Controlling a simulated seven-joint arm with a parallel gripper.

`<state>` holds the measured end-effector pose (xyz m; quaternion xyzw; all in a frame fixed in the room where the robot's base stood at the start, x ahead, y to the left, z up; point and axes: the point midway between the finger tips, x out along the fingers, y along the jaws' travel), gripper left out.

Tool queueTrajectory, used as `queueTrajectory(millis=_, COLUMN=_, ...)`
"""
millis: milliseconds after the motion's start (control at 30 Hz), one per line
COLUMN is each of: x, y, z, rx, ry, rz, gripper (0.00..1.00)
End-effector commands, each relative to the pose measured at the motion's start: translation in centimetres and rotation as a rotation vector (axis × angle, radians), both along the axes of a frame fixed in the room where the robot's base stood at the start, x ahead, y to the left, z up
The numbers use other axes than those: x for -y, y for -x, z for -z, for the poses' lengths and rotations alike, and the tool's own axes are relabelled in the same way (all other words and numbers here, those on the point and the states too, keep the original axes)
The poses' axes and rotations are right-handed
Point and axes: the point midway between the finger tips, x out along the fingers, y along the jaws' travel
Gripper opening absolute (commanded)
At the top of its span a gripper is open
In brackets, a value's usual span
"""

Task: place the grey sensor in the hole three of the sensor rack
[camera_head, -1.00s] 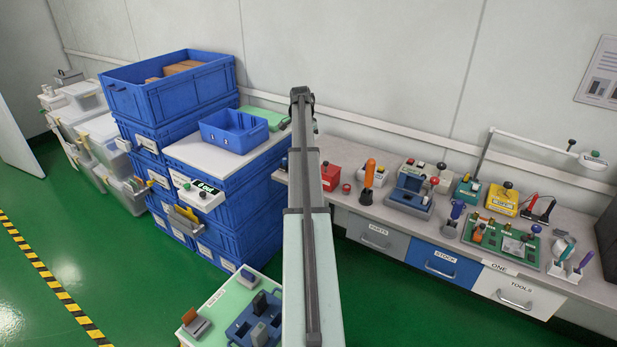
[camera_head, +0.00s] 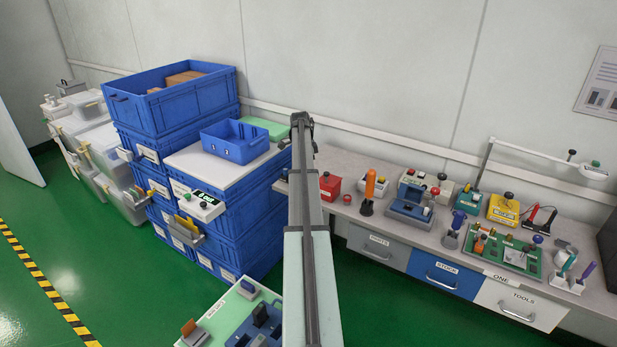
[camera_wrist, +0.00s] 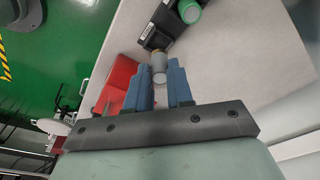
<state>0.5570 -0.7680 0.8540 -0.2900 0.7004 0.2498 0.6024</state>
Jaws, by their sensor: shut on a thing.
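In the wrist view, my gripper (camera_wrist: 159,72) has its two blue-grey fingers on either side of a small grey cylinder with a brownish far end, which I take as the grey sensor (camera_wrist: 159,63). The fingers are shut on it. Past it, a black block with white labels (camera_wrist: 150,22) carries a green cylinder (camera_wrist: 189,11); I cannot tell whether this is the sensor rack. No numbered holes are readable. In the head view my arm covers the gripper and the sensor.
A red box (camera_wrist: 118,86) lies just left of the fingers; it stands on the bench in the head view (camera_head: 330,187). Pale surface (camera_wrist: 235,55) to the right is clear. A blue bin (camera_head: 236,150) sits on stacked crates. A blue slotted block (camera_head: 245,335) is at the bottom.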

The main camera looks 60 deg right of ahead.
Motion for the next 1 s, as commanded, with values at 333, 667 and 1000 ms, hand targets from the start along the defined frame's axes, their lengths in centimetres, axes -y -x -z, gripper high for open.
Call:
queueTrajectory(millis=333, x=0.0, y=0.0, z=3.5, rx=-0.001, ry=-0.001, rz=-0.001, gripper=0.00)
queueTrajectory(millis=667, x=0.0, y=0.0, z=4.1, rx=0.001, ry=0.001, rz=-0.001, gripper=0.00)
queueTrajectory(millis=1000, x=0.0, y=0.0, z=4.3, rx=0.001, ry=0.001, rz=-0.001, gripper=0.39)
